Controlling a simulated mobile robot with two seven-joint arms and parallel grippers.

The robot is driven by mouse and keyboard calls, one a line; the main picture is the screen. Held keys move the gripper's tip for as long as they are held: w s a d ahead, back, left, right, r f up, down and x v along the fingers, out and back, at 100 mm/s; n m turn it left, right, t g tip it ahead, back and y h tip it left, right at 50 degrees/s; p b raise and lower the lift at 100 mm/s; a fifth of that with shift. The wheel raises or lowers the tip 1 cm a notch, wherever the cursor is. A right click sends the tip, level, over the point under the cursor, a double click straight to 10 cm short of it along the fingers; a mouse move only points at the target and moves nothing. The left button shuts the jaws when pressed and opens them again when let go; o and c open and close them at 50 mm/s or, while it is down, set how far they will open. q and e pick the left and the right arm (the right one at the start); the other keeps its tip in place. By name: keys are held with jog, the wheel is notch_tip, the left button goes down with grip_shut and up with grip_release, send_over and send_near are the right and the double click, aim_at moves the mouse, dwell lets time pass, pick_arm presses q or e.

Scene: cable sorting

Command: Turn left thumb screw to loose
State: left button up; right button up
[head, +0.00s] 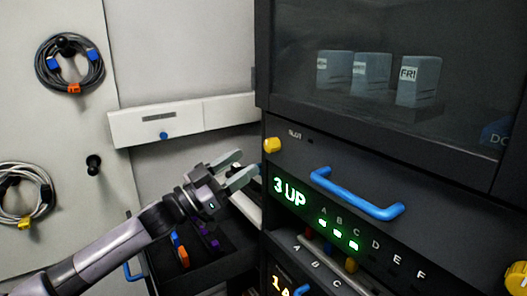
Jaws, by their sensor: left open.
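The left thumb screw (272,145) is a yellow knob at the upper left corner of the dark front panel of the rack unit. Another yellow thumb screw (516,278) shows at the lower right edge of the view. My left gripper (241,168) is open and empty, its two fingers pointing right toward the rack. It is left of and a little below the left thumb screw, and appears apart from it. My right gripper is not in view.
The unit has a blue handle (356,194) and a lit green "3 UP" display (290,191). A dark bin (205,262) with coloured connectors stands below my left gripper. A coiled cable (70,64) hangs on the left wall.

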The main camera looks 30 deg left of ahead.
aim_at(266, 148)
pick_arm(q)
jog(key=shift+p+x, duration=0.6)
jog(key=shift+x, duration=2.6)
jog(key=c, duration=1.1)
